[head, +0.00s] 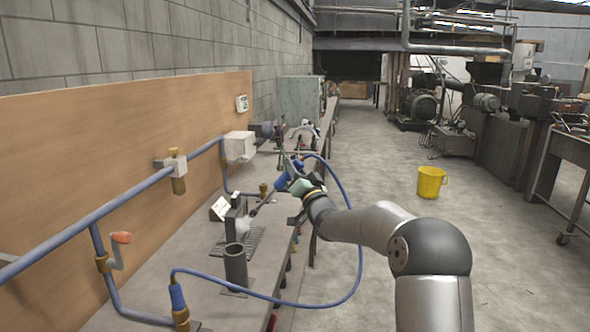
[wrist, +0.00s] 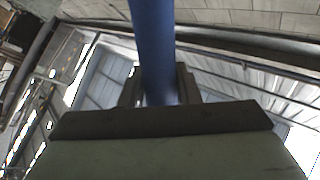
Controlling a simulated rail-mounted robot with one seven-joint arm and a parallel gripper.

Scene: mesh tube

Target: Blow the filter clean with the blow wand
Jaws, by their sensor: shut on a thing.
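The blow wand (head: 282,181) has a blue handle and a thin dark nozzle that slants down and left over the bench. My gripper (head: 297,184) is shut on the blue handle, which also shows between my fingers in the wrist view (wrist: 152,45). A whitish round piece, apparently the filter (head: 242,226), sits against a dark upright holder (head: 232,212) on a dark grate. The nozzle tip ends close to the holder's right side; I cannot tell whether it touches. The filter's surface is too small to read. The wrist view does not show the nozzle or filter.
A blue air hose (head: 330,302) loops from a coupling (head: 178,298) at the bench front, past the bench edge, to the wand. An open dark tube (head: 236,264) stands before the filter. Blue pipe (head: 110,208) runs along the backboard. A yellow bucket (head: 431,182) stands on clear floor.

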